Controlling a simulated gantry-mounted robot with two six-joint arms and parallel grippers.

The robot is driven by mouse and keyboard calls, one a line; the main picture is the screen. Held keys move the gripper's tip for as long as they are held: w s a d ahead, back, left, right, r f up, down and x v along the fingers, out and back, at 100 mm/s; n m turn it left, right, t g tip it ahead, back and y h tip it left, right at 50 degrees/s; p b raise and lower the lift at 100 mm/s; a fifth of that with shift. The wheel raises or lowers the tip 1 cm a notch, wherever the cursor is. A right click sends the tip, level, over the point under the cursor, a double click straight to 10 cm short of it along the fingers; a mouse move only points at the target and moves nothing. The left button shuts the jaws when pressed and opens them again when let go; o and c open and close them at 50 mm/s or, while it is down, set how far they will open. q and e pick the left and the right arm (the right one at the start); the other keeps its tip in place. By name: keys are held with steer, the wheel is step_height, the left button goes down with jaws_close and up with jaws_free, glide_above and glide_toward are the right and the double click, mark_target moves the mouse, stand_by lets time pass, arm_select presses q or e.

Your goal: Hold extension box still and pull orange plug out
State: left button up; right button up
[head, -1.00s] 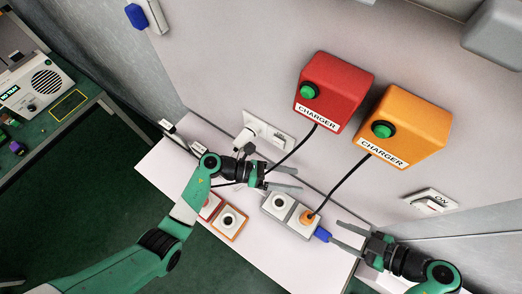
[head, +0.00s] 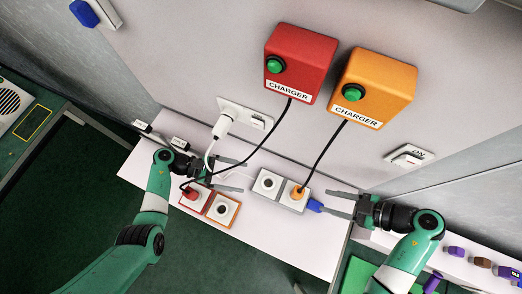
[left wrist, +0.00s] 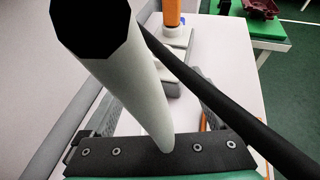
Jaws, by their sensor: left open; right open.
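The extension box (head: 266,184) is a grey two-socket block on the white table, also visible in the left wrist view (left wrist: 163,78). The orange plug (head: 298,192) stands in its right socket, with a black cable up to the orange charger. It also shows at the top of the left wrist view (left wrist: 172,12). My left gripper (head: 245,175) is open and empty, just left of the box, fingers pointing toward it. My right gripper (head: 329,203) is open and empty, right of the box, its fingers near the blue connector (head: 315,206) at the box's end.
Red-framed (head: 194,204) and orange-framed (head: 223,209) sockets sit below my left gripper. A white plug (head: 223,124) is in the wall. Its pale body and a black cable (left wrist: 235,100) pass close before the left wrist camera. The red charger (head: 300,63) and orange charger (head: 372,86) are above.

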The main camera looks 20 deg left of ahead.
mark_target(273, 183)
arm_select(q)
steer(key=x, duration=1)
jaws_close()
steer(key=c, duration=0.8)
jaws_free()
steer(key=c, duration=0.6)
